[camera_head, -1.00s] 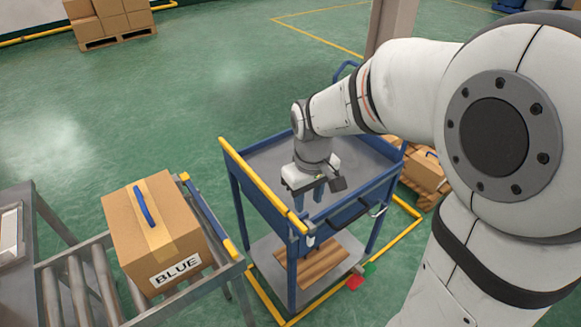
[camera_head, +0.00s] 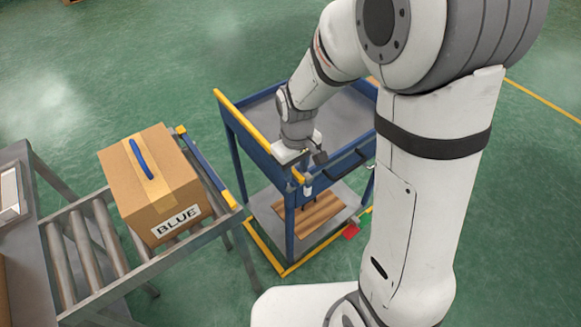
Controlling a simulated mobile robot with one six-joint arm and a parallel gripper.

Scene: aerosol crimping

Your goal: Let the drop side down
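A blue cart stands in the middle of the head view. My gripper (camera_head: 300,172) is over the near corner of the cart, at the near end of the yellow edge. Its fingers are mostly hidden behind its own body and a dark camera block, so I cannot tell if they touch the corner. A small pale and blue fitting (camera_head: 308,190) shows at this corner post.
A cardboard box marked BLUE (camera_head: 152,185), with a blue handle, sits on a roller conveyor (camera_head: 95,260) left of the cart. The cart's lower shelf holds brown boards (camera_head: 310,220). Green floor is open behind.

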